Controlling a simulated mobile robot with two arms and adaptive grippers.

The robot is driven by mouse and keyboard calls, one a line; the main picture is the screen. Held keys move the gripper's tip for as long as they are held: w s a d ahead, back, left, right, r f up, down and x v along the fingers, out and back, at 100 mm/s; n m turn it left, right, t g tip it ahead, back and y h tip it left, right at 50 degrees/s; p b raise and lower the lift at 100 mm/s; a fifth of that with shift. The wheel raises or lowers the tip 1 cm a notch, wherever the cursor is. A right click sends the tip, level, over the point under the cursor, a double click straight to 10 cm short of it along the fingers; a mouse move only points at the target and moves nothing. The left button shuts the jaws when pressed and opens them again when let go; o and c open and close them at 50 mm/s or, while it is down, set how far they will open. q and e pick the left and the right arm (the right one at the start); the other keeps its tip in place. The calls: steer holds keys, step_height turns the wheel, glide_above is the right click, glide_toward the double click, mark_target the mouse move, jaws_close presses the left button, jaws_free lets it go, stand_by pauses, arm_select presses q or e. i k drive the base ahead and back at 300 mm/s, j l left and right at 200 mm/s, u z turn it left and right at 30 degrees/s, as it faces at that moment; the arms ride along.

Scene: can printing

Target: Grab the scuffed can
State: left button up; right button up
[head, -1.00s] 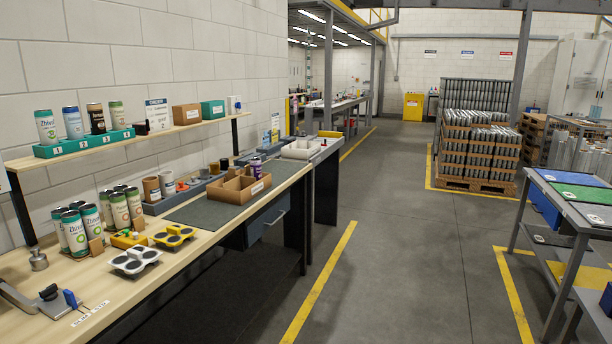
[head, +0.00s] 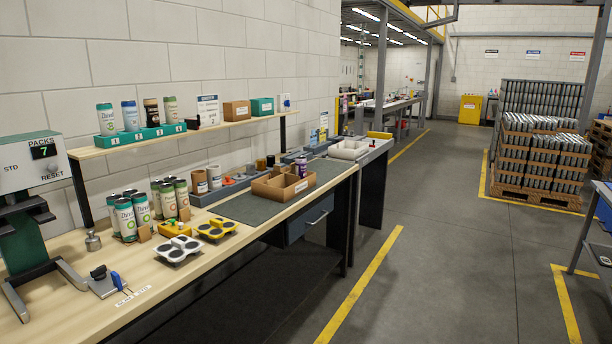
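I cannot tell which can is scuffed; the cans are too small to show marks. Several green-and-white cans (head: 124,219) stand in a cluster on the wooden workbench, beside another cluster of green-labelled cans (head: 167,201). A single purple-and-white can (head: 302,166) stands upright at the cardboard box (head: 270,187); I cannot tell if it is inside or behind. Neither of my grippers is in view.
The wooden workbench (head: 215,262) runs along the wall, with a grey mat (head: 238,208). A packs counter machine (head: 30,163) stands at its left end. Stacked can pallets (head: 538,165) stand far right. The aisle floor (head: 450,250) is clear.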

mark_target(300, 162)
steer(key=i+l+u, duration=0.1)
steer(key=i+l, duration=1)
steer(key=i, duration=0.15)
